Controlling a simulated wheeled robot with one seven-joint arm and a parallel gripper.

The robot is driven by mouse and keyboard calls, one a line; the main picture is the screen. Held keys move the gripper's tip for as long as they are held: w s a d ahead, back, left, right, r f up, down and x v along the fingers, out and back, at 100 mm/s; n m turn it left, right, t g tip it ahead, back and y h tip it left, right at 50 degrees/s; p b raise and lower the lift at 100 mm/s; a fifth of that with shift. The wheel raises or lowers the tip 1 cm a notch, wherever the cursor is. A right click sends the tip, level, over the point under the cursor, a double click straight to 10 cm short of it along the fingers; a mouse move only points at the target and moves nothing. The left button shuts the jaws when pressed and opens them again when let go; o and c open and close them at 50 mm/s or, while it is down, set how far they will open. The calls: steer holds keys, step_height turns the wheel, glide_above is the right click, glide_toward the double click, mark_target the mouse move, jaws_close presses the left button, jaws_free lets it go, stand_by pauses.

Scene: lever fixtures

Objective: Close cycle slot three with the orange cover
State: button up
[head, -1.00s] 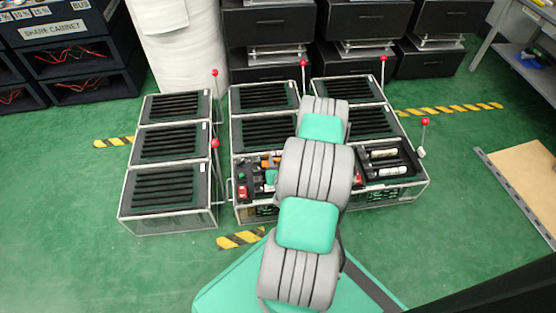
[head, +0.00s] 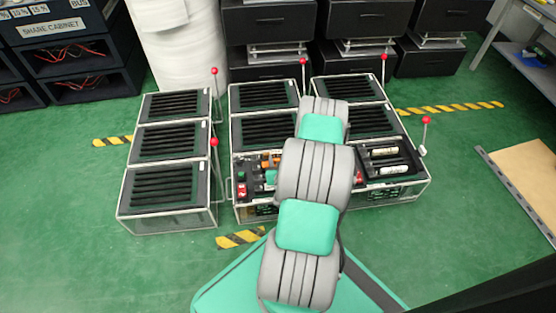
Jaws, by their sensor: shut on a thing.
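The lever fixtures stand in columns of dark slatted panels in clear-sided boxes. They include a left column (head: 165,186), a middle column (head: 264,96) and a right column (head: 346,90). The front middle compartment (head: 243,205) is open and shows small red, green and orange parts. Small orange pieces (head: 267,162) lie near its back edge; I cannot tell whether any is the orange cover. The front right compartment (head: 400,180) is open and holds light cylinders (head: 393,170). My arm covers the middle of the fixtures. My gripper is hidden behind it. I cannot tell which slot is cycle slot three.
Upright levers with red knobs (head: 214,142) stand beside the columns, one at the front right (head: 426,120). Black drawer cabinets (head: 268,25) and a white roll (head: 178,50) stand behind.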

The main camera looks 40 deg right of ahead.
steer(key=shift+f+b, duration=0.5)
steer(key=shift+f, duration=0.1)
steer(key=o, duration=1.4)
steer(key=shift+a, duration=0.1)
